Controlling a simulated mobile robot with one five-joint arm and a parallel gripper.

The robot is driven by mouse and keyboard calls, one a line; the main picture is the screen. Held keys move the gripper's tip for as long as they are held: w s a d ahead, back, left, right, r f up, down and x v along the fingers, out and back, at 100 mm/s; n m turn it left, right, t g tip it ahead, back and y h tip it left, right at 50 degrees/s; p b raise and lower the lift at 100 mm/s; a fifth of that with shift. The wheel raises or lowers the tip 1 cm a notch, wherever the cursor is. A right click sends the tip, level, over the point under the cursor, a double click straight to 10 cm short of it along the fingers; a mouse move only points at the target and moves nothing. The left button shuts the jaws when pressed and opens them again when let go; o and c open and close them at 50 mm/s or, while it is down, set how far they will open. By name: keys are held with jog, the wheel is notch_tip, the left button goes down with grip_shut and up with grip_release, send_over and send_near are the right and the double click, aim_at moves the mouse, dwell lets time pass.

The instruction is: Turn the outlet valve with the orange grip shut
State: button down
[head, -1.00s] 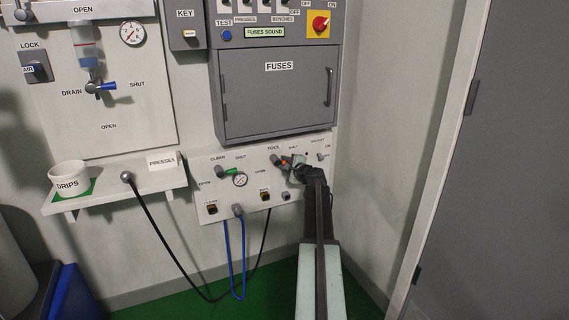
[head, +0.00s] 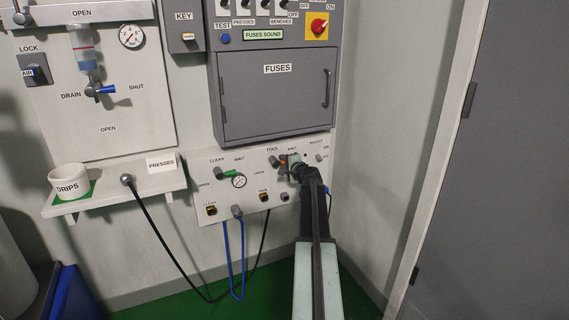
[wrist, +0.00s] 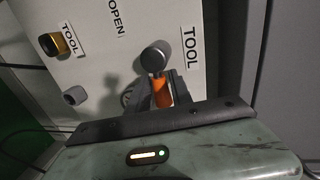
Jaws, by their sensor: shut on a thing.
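The outlet valve with the orange grip (head: 283,160) is on the white wall panel, under the TOOL and SHUT labels. In the wrist view its grey round hub (wrist: 155,56) is in clear sight, with the orange grip (wrist: 162,95) running from it toward my gripper. My gripper (wrist: 157,88) has one finger on each side of the orange grip and is shut on it. In the head view my gripper (head: 292,163) hides part of the valve, and the grip points right from the hub. The OPEN label (wrist: 116,18) shows left of the hub in the wrist view.
Hose sockets line the panel's lower edge. The fuse box (head: 276,95) hangs above. Blue and black hoses hang below.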

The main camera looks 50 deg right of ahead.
jog(key=c, duration=1.1)
grip_release()
jog(key=shift+c, duration=0.2)
jog(key=p+v, duration=0.1)
jog(key=v, duration=0.7)
jog(key=shift+w, duration=0.1)
